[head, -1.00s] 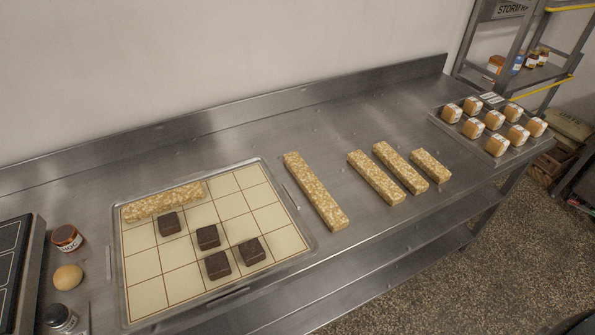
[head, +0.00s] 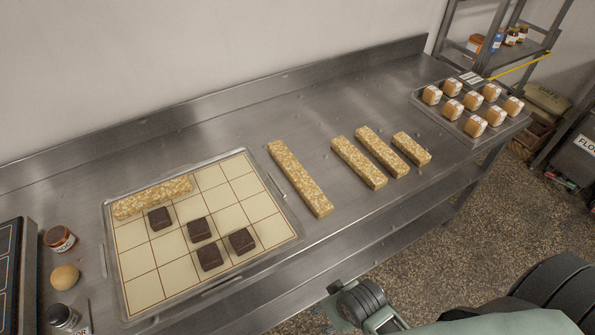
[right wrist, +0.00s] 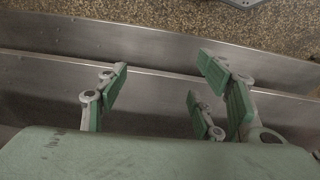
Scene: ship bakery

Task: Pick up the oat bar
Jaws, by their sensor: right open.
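A long oat bar (head: 300,178) lies on the steel counter just right of the gridded tray. Three more oat bars lie to its right: one (head: 358,162), another (head: 382,153), and a shorter one (head: 411,148). A further oat bar (head: 153,197) lies across the top left of the tray (head: 206,284). My right gripper (right wrist: 160,90) is open and empty in the right wrist view, in front of the counter's steel side. In the head view only part of my right arm shows at the bottom right, below the counter's front edge. My left gripper is not seen.
Dark brown squares (head: 199,229) sit on the gridded tray. A rack of small labelled loaves (head: 474,103) stands at the right end of the counter (head: 300,100).

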